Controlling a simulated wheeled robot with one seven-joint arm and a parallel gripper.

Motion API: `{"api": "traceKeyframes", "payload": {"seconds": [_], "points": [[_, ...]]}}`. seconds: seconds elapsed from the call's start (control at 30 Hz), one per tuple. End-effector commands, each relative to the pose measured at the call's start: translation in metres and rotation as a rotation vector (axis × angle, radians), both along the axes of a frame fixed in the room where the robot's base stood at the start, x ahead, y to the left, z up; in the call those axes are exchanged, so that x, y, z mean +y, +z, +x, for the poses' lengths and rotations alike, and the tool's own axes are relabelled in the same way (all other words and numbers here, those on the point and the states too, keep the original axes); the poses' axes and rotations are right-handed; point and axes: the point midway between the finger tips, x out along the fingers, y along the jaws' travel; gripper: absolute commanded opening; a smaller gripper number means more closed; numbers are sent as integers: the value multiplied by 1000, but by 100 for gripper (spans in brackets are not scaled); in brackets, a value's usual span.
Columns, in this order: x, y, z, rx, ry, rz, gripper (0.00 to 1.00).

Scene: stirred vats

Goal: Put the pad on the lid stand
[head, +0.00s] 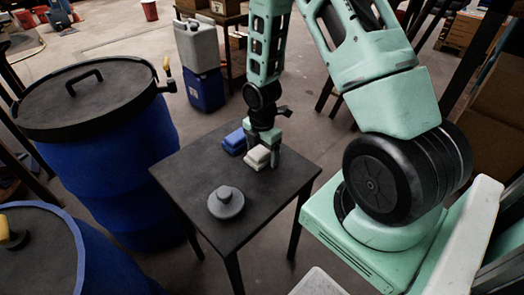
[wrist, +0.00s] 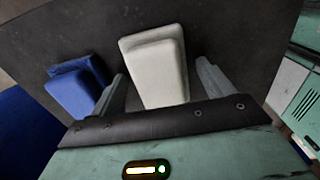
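A white, block-like pad (head: 257,156) lies on the dark square table (head: 190,169). It also shows in the wrist view (wrist: 157,70). A similar blue pad (head: 234,142) lies just left of it; it also shows in the wrist view (wrist: 76,90). My gripper (head: 262,160) is low over the table, pointing down, with one finger on each side of the white pad. In the wrist view, the fingers look spread, with narrow gaps beside the white pad. Which object is the lid stand, I cannot tell; the table may be it.
A grey round disc with a knob (head: 226,203) sits near the table's front. A blue vat with a dark handled lid (head: 85,95) stands left; another blue vat (head: 40,250) is front left. A grey jerrycan (head: 197,45) stands behind. The table's left part is bare.

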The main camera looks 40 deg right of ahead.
Motion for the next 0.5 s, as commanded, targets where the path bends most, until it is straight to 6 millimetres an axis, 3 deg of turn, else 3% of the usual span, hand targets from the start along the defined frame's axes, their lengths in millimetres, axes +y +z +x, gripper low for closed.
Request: {"api": "traceKeyframes", "payload": {"seconds": [0.27, 0.37, 0.5], "points": [[0, 4, 0, -1, 0, 0, 80], [0, 13, 1, -2, -1, 0, 80], [0, 40, 1, -5, -2, 0, 80]]}}
